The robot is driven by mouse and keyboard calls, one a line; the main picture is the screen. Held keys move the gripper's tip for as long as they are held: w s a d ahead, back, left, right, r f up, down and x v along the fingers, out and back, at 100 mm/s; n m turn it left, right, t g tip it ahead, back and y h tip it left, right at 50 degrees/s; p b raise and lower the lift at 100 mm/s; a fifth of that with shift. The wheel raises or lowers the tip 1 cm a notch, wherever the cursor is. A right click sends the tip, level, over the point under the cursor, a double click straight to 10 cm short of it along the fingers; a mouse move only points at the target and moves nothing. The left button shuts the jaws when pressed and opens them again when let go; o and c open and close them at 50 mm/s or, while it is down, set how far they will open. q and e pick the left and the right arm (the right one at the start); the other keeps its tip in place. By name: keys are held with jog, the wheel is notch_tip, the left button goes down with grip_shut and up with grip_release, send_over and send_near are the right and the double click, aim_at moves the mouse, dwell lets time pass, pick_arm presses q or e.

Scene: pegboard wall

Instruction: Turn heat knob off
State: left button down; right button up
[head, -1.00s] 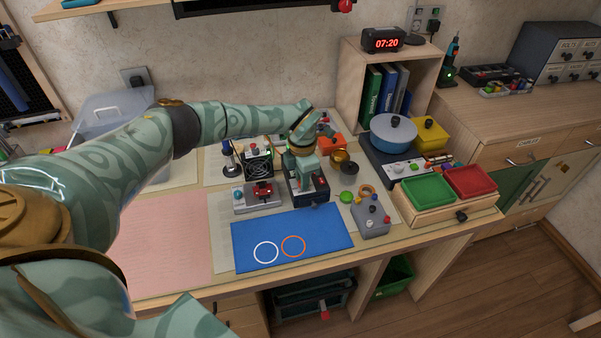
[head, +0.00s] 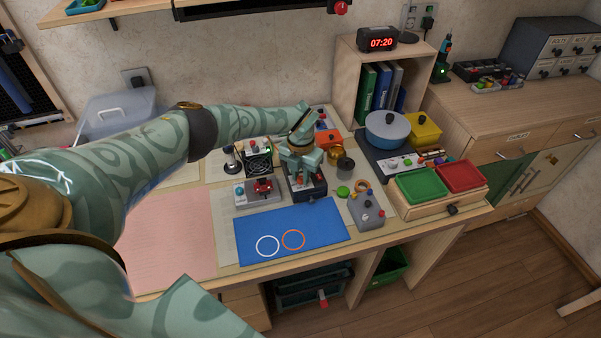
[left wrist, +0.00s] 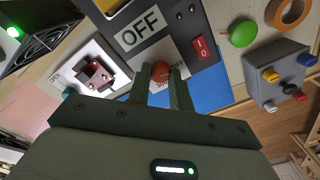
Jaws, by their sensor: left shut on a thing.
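A dark box (head: 318,190) stands at the back edge of the blue mat. The left wrist view shows its top with a large OFF label (left wrist: 142,30), a red rocker switch (left wrist: 201,47) and a small red knob (left wrist: 160,71). My left gripper (head: 304,180) reaches down onto this box from above. In the left wrist view its two fingers (left wrist: 163,86) are shut on the red knob, one on each side. Small lettering beside the knob is partly covered by the fingers, so I cannot read its setting. My right gripper is out of view.
A grey box with a red switch (head: 243,194) stands close on the left, and a small fan (head: 258,164) behind it. A grey button box (head: 366,211) and a green button (head: 343,192) are on the right. The blue mat (head: 325,222) in front is clear.

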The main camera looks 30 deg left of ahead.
aim_at(301, 178)
pick_arm(q)
jog(key=shift+w+r, duration=0.1)
dwell(0.3)
jog(key=c, duration=1.3)
grip_release()
jog(key=shift+o, duration=0.2)
notch_tip(301, 178, up, 16)
jog(key=p, duration=0.4)
jog(key=shift+p, duration=0.3)
